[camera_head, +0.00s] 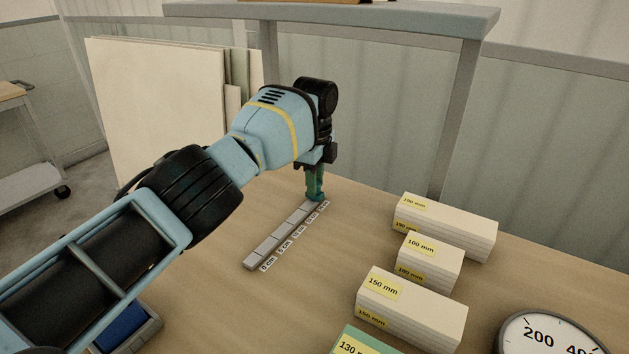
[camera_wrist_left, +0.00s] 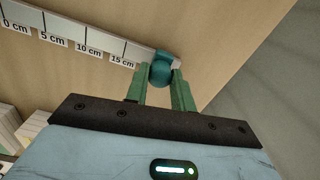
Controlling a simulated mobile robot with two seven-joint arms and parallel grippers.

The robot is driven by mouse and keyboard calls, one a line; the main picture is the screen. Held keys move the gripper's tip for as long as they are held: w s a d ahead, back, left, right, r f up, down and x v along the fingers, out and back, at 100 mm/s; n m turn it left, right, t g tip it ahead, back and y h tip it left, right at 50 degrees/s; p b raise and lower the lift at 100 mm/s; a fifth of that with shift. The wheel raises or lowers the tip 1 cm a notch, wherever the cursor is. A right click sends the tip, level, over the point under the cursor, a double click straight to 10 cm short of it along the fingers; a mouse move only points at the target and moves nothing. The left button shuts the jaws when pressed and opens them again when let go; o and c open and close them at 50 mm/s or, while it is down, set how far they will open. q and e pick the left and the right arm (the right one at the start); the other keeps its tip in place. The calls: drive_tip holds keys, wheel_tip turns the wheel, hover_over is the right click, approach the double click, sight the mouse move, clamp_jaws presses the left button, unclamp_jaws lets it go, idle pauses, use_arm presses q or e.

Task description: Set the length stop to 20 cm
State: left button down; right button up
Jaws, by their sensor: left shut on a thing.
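The length stop is a teal knob (camera_wrist_left: 161,70) on a grey scale rail (camera_wrist_left: 95,38). In the wrist view it sits beyond the 15 cm label, at the right end of the visible rail. No 20 cm label can be read there; the stop and fingers cover that part. My left gripper (camera_wrist_left: 160,94) is shut on the knob with its green fingers. In the head view the rail (camera_head: 268,248) runs from the 0 cm label in front to its far end, where my left gripper (camera_head: 315,182) points down at the stop (camera_head: 316,197). My right gripper is not in view.
Stacks of white blocks marked 180 mm (camera_head: 455,232), 100 mm (camera_head: 438,260) and 150 mm (camera_head: 420,315) stand right of the rail. A round dial (camera_head: 545,335) is at the lower right. A grey frame post (camera_head: 459,115) rises behind. The wooden table (camera_head: 330,245) is bare between rail and blocks.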

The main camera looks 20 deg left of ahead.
use_arm(q)
drive_tip(key=shift+w, duration=0.1)
drive_tip(key=c, duration=1.2)
unclamp_jaws()
drive_tip(key=shift+w, duration=0.15)
drive_tip(key=shift+o, duration=0.2)
wheel_tip(320, 180, up, 8)
drive_tip(key=shift+d+f, duration=0.1)
